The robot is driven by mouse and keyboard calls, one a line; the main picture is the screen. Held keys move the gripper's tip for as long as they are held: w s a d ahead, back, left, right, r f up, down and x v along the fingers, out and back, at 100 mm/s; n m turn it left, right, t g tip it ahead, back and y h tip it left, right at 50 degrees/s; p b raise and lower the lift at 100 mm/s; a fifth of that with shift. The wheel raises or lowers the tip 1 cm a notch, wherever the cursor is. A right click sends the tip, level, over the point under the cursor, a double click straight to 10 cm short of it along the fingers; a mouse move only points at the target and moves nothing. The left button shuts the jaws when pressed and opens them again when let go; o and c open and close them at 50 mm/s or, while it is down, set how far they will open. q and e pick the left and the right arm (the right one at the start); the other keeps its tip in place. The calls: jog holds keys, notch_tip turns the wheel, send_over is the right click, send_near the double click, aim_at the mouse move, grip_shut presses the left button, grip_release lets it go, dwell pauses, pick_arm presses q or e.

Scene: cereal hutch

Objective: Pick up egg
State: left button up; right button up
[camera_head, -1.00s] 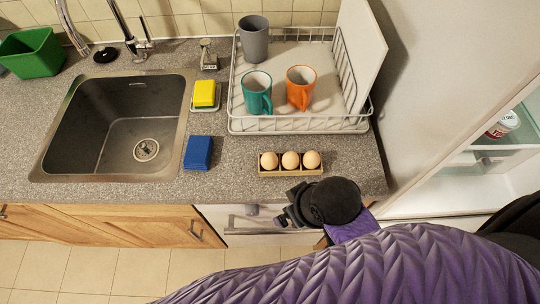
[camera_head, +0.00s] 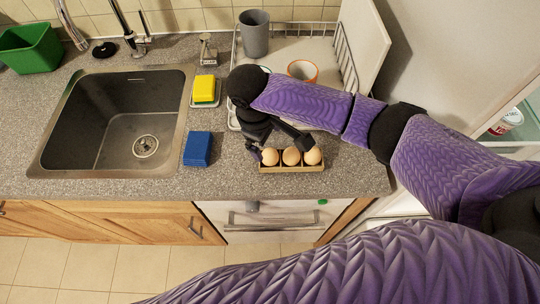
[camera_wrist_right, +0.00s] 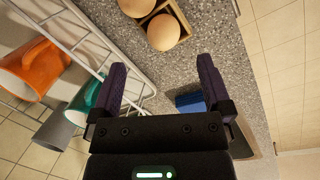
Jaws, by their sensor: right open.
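Several brown eggs sit in a row in a small wooden tray (camera_head: 290,169) near the counter's front edge: a left egg (camera_head: 270,157), a middle egg (camera_head: 291,156) and a right egg (camera_head: 313,156). Two eggs also show at the top of the right wrist view, one nearer egg (camera_wrist_right: 163,32) and one partly cut off (camera_wrist_right: 136,6). My right gripper (camera_head: 279,146) is over the counter just behind and above the tray. In the right wrist view its fingers (camera_wrist_right: 162,82) are spread with nothing between them. My left gripper is not in view.
A dish rack (camera_wrist_right: 75,50) stands behind the tray, with an orange mug (camera_head: 302,71), a teal mug (camera_wrist_right: 84,98) and a grey cup (camera_head: 254,34). A blue sponge (camera_head: 198,149) lies left of the tray. The sink (camera_head: 115,120) is further left.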

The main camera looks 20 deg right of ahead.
aim_at(269, 152)
jog(key=f, duration=0.2)
jog(key=f+b, duration=0.1)
jog(key=f, duration=0.3)
jog(key=shift+d+f+b, duration=0.15)
jog(key=shift+d+b, duration=0.15)
jog(key=shift+b, duration=0.05)
jog(key=c, duration=0.7)
jog(key=shift+c, duration=1.2)
